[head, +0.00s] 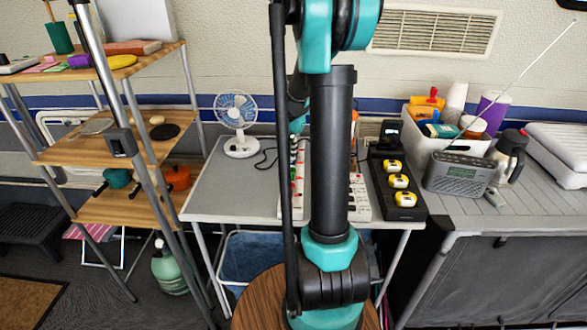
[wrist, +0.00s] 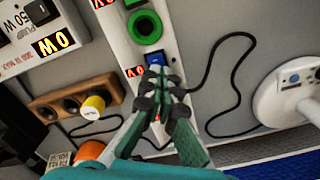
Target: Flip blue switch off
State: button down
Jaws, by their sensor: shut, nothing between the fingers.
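The blue switch (wrist: 154,59) is a small square on a white power strip (wrist: 119,44), seen in the wrist view just past my fingertips. A green ring socket (wrist: 145,26) lies beyond it on the same strip. My gripper (wrist: 160,88) is shut and empty, its dark fingertips close to the blue switch. I cannot tell whether they touch it, or which way the switch is tipped. In the head view, my arm hides most of the gripper and the blue switch; a white strip (head: 298,190) shows beside the arm on the grey table (head: 228,190).
A small fan (head: 237,122) stands on the table's left; its white base shows in the wrist view (wrist: 283,97). A black cord (wrist: 208,90) runs beside the strip.

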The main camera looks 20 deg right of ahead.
jog(key=shift+r, duration=3.5)
